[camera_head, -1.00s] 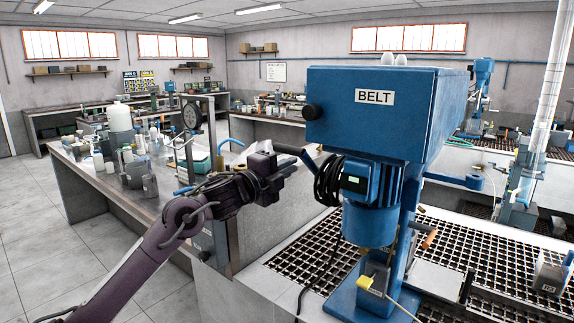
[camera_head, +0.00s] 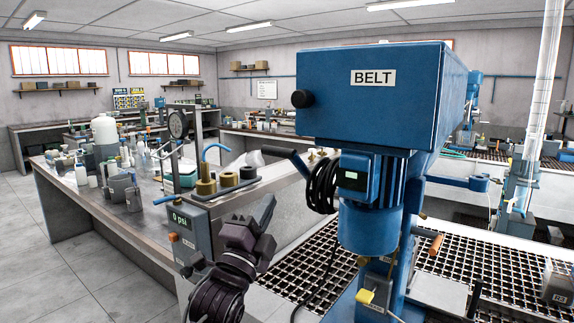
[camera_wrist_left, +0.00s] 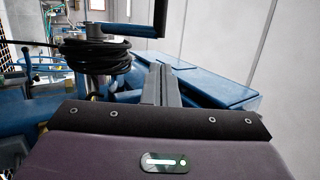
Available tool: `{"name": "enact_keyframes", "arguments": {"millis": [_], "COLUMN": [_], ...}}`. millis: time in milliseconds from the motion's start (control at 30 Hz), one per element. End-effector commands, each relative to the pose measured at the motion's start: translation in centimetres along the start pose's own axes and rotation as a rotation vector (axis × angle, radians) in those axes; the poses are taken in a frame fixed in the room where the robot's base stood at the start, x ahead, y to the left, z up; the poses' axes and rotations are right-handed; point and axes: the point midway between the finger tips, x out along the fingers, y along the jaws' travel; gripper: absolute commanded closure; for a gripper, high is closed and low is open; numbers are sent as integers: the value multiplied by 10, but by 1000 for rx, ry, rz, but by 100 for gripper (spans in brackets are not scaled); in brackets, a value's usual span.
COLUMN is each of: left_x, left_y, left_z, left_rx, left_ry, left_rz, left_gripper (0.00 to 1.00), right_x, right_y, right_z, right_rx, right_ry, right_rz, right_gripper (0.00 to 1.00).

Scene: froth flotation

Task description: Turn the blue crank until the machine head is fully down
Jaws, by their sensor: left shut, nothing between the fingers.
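The blue machine head (camera_head: 372,92) labelled BELT stands on a blue column, with a blue motor (camera_head: 368,180) and cable coil beneath. A blue arm with a knobbed end (camera_head: 455,182) sticks out at the right; I cannot tell for certain which is the crank. My left gripper (camera_head: 265,212) is shut and empty, below and left of the dark lever and apart from it. In the left wrist view its closed fingers (camera_wrist_left: 160,85) point toward blue machine parts. My right gripper is not in view.
A black grating (camera_head: 325,270) lies around the machine's base. A bench (camera_head: 80,205) with bottles stands at the left, with a 0 psi panel (camera_head: 185,225) near my gripper. An orange-handled lever (camera_head: 436,245) sits low on the column. The floor at far left is clear.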

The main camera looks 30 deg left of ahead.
Motion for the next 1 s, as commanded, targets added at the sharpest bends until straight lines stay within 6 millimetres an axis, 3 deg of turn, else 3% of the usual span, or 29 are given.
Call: {"name": "enact_keyframes", "arguments": {"millis": [33, 200, 500, 1000], "left_x": [15, 53, 102, 112], "left_y": [-6, -6, -3, 0], "left_z": [0, -1, -1, -1], "left_rx": [-1, -2, -2, 0], "left_ry": [-1, 0, 1, 2], "left_rz": [-3, 0, 0, 1], "left_gripper": [100, 100, 100, 100], "right_x": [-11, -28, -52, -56], "right_y": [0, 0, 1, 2], "right_z": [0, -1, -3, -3], "right_rx": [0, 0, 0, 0], "right_ry": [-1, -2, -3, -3], "right_rz": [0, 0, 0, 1], "right_gripper": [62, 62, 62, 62]}}
